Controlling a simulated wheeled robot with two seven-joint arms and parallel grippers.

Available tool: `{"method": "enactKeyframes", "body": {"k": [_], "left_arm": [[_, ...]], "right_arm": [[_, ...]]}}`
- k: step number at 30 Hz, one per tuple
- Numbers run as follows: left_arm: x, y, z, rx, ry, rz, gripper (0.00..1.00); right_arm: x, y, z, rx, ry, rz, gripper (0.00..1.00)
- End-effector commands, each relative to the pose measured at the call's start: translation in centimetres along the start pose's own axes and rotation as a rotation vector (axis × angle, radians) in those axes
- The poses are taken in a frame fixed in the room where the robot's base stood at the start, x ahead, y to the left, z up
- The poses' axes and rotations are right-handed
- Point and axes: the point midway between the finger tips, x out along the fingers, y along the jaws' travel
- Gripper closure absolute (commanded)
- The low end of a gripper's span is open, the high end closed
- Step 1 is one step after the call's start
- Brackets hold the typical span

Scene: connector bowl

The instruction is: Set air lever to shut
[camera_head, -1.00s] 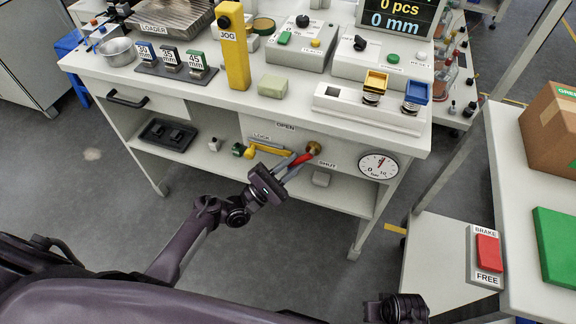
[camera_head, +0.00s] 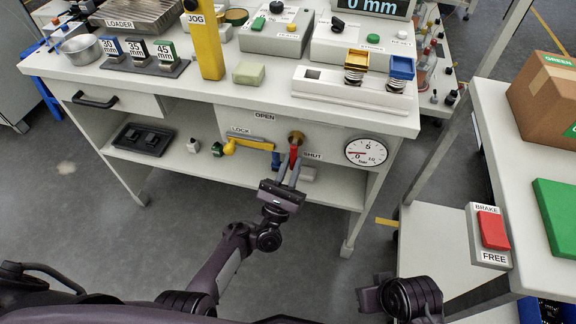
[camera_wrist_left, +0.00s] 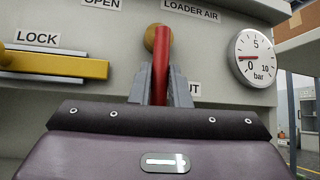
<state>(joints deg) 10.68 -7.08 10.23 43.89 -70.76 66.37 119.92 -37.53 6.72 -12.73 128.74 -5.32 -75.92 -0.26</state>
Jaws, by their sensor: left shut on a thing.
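The air lever (camera_head: 293,152) is a red bar on a round brass pivot on the bench's front panel. It hangs nearly straight down from the pivot, beside the SHUT label (camera_head: 313,156). The wrist view also shows the red lever (camera_wrist_left: 162,60), pointing down, with the SHUT label partly hidden behind a finger. My left gripper (camera_head: 290,175) is shut on the lever's lower part, one finger on each side. The OPEN label (camera_head: 265,117) is up and left of the pivot. My right gripper (camera_head: 395,298) is at the bottom, its jaws unclear.
A yellow lock bar (camera_head: 248,147) lies left of the lever under the LOCK label. The shelf (camera_head: 185,164) is below, the benchtop above.

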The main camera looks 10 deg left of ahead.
Motion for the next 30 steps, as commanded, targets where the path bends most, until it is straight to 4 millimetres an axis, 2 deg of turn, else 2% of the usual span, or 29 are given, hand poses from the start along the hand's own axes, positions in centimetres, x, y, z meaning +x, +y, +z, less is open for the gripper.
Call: {"method": "enactKeyframes", "body": {"k": [17, 18, 22, 30], "left_arm": [[0.08, -0.25, 0.01, -0.024, -0.007, 0.020, 1.00], [0.09, -0.26, 0.01, -0.024, -0.007, 0.019, 0.79], [0.08, -0.23, 0.00, -0.022, -0.007, 0.019, 0.62], [-0.03, -0.19, -0.03, -0.020, -0.006, 0.019, 0.62]], "right_arm": [[0.06, -0.13, -0.26, -0.003, 0.017, -0.002, 0.64], [0.06, -0.13, -0.25, -0.003, 0.016, -0.002, 0.64], [0.06, -0.14, -0.23, -0.003, 0.015, -0.002, 0.64], [0.12, -0.16, -0.18, -0.003, 0.014, -0.003, 0.64]]}}
